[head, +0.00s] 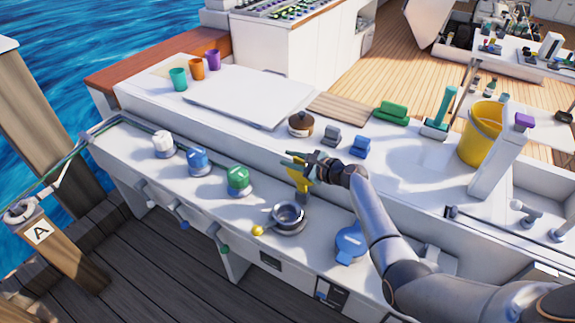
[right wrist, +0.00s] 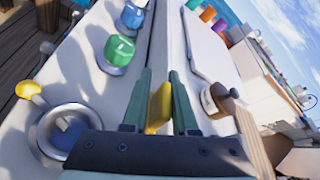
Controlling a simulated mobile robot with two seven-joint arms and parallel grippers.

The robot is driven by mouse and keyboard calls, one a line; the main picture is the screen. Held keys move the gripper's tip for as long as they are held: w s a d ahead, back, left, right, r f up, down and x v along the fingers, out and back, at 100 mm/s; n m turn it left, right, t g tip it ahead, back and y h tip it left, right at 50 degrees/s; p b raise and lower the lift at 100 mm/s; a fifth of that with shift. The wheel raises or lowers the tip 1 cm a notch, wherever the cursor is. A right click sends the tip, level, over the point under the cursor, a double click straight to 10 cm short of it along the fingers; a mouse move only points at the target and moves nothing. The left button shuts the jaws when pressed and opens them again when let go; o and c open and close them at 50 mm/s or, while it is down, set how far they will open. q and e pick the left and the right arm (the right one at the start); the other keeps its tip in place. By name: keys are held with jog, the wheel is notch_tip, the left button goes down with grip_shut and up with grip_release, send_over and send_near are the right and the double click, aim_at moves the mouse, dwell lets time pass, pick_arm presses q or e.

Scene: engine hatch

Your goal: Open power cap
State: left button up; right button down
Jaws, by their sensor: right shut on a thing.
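My right gripper (head: 291,160) comes in from the right, above the white side counter. Its green fingers are shut on a yellow part (head: 299,178), which also shows between the fingers in the right wrist view (right wrist: 158,106). The yellow part stands upright, with a grey piece at its lower end. Whether it is the power cap I cannot tell. Just in front is an open metal ring fitting (head: 289,218) with a yellow ball knob (head: 257,230). A blue round cover (head: 350,243) lies to its right. My left gripper is not in view.
Green (head: 238,181), blue (head: 198,161) and white (head: 163,144) knobs line the counter to the left. A brown-lidded pot (head: 301,124), grey and blue blocks and a yellow bucket (head: 481,133) stand on the raised surface behind. A white board (head: 245,96) lies at the back left.

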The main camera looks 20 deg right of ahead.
jog(key=shift+w+d, duration=0.2)
jog(key=shift+d, duration=0.3)
jog(key=c, duration=1.2)
grip_release()
jog(key=shift+f, duration=0.1)
jog(key=shift+s+a, duration=0.1)
jog(key=shift+s, duration=0.25)
jog(key=v, duration=0.4)
jog(key=p+v, duration=0.1)
jog(key=v, duration=0.3)
jog(key=p+v, duration=0.1)
jog(key=v, duration=0.3)
jog(key=shift+w+r, duration=0.15)
jog(key=shift+r, duration=0.1)
